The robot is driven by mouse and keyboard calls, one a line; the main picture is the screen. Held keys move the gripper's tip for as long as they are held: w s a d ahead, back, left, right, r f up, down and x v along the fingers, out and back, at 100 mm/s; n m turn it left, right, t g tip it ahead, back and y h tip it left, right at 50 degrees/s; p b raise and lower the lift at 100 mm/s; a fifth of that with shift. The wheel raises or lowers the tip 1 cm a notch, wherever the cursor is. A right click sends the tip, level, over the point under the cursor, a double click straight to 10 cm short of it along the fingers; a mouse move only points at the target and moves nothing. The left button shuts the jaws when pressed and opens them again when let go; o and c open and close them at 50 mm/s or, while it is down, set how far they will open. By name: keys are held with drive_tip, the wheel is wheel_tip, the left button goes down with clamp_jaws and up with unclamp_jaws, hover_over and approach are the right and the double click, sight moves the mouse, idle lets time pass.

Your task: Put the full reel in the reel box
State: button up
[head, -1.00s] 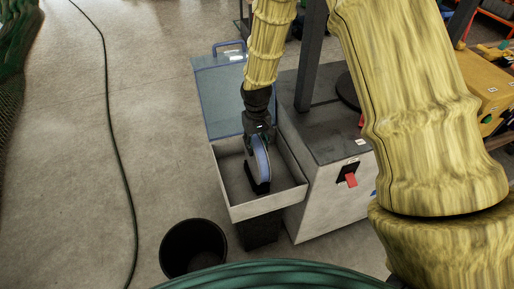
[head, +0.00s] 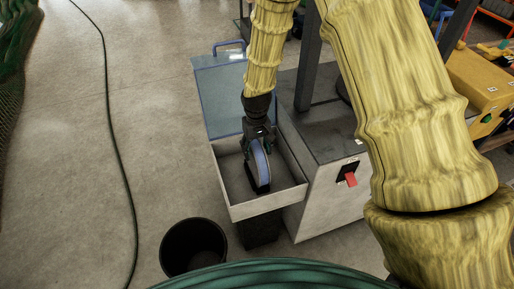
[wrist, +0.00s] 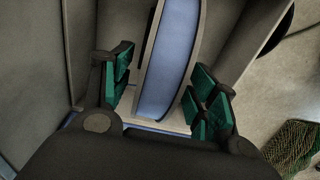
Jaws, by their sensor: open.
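The reel (head: 260,163), with a blue face and pale rims, stands on edge inside the grey open-topped reel box (head: 268,206). Something dark shows at its lower edge. My gripper (head: 258,143) points down into the box from above. In the wrist view the reel (wrist: 168,62) lies between the green finger pads of my gripper (wrist: 165,95). The fingers are open, with gaps visible on both sides of the reel. The reel's lower part is hidden from the wrist camera.
A blue-grey lid (head: 222,98) with a blue handle stands open behind the box. A grey cabinet (head: 325,190) with a red switch stands right of it. A black bin (head: 193,248) is in front. A dark cable (head: 115,140) crosses the clear floor at left.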

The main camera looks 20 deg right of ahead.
wheel_tip(320, 180, up, 12)
drive_tip(key=shift+r+b, duration=0.15)
drive_tip(key=shift+b, duration=0.3)
idle(0.4)
idle(1.1)
